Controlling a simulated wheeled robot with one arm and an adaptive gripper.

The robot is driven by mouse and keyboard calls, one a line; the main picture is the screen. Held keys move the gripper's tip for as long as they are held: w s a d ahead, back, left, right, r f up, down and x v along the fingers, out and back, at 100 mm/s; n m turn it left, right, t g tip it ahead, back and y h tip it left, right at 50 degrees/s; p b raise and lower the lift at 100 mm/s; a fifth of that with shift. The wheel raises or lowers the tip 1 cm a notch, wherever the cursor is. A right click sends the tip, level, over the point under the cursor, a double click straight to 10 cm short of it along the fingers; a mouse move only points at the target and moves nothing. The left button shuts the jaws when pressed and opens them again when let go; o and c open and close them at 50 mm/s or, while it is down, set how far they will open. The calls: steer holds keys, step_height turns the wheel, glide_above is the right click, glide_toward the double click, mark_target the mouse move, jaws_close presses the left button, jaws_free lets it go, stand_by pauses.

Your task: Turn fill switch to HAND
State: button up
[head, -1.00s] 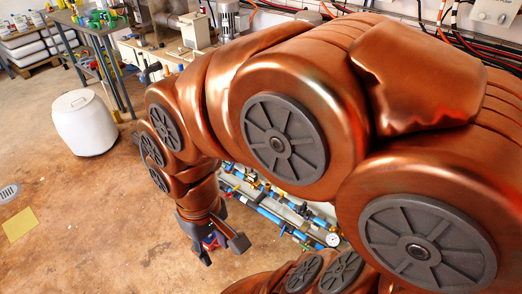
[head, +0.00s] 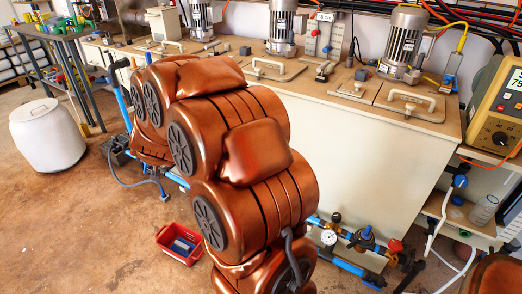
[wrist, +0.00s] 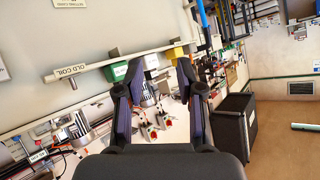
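I cannot make out a switch marked fill or HAND in either view. A small grey panel with a label above it (head: 325,38) stands behind the motors in the head view; its marks are too small to read. In the wrist view, two small pale fittings with red parts (wrist: 152,131) show beyond and between my fingers, and I cannot tell what they are. My gripper (wrist: 159,76) is open and empty, with its two dark fingers apart. In the head view my copper arm hides the gripper.
A long bench (head: 380,135) with motors (head: 405,45) and lids with handles lies behind my arm. A yellow control box (head: 497,105) with a dial is at the right. A white drum (head: 47,135) and a red crate (head: 181,243) stand on the floor. Blue pipes run low along the bench.

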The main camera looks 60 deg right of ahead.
steer(key=s+d+f+m+g+h+b, duration=0.2)
steer(key=d+f+h+b, duration=0.15)
steer(key=d, duration=0.35)
steer(key=s+d+f+m+g+h+b, duration=0.1)
steer(key=s+d+f+m+h+b, duration=0.15)
steer(key=d+f, duration=0.4)
steer(key=s+d+f+m+g+h+b, duration=0.25)
steer(key=s+d+g+h+b, duration=0.35)
steer(key=s+d, duration=0.5)
steer(key=d, duration=0.7)
steer(key=shift+d+m+g+y, duration=0.3)
steer(key=shift+d+g+y, duration=0.1)
steer(key=shift+w+r, duration=0.1)
steer(key=shift+c, duration=0.4)
jaws_close()
